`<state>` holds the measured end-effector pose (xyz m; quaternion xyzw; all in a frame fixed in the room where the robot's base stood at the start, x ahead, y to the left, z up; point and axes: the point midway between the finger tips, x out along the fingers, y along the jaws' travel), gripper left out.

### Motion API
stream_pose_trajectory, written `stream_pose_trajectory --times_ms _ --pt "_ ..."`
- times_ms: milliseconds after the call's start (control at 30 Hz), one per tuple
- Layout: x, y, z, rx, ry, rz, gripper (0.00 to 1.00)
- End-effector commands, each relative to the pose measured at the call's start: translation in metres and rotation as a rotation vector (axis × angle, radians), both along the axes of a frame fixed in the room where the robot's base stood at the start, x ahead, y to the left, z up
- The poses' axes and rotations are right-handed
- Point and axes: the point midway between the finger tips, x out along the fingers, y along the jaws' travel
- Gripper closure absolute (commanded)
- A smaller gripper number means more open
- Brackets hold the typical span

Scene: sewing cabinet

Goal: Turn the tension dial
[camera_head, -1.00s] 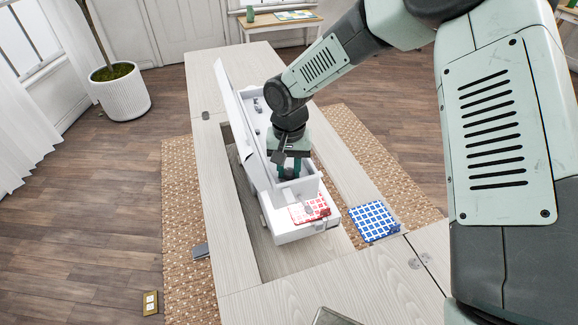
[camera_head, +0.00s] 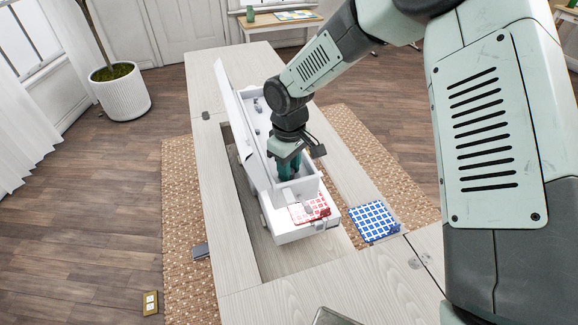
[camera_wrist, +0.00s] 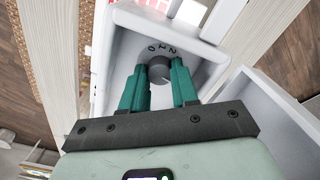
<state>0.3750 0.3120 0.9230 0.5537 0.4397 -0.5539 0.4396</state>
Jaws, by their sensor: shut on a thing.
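The white sewing machine (camera_head: 284,236) sits in the opening of the cabinet table, its top lid raised. The tension dial (camera_wrist: 159,69) is a grey round knob with digits beside it, seen in the wrist view in a white recess of the machine. My gripper (camera_wrist: 160,78) has its two green fingers on either side of the dial, shut on it. In the head view my gripper (camera_head: 288,172) reaches down into the machine's top, and the dial is hidden there.
Red checked fabric (camera_head: 309,208) lies on the machine's bed. A blue checked cloth (camera_head: 374,221) lies on the table to the right. The raised white lid (camera_head: 236,115) stands close on the left of my gripper. The table's far end is clear.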

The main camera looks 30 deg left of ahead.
Motion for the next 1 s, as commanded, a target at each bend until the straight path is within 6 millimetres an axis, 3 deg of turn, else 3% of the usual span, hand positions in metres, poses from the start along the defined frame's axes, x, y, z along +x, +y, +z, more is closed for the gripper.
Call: stream_pose_trajectory --times_ms 600,1000 --pt "0.0004 0.0000 0.0013 0.000 -0.001 0.584 1.00" --pt "0.0004 0.0003 0.0016 0.000 -0.002 0.886 1.00"
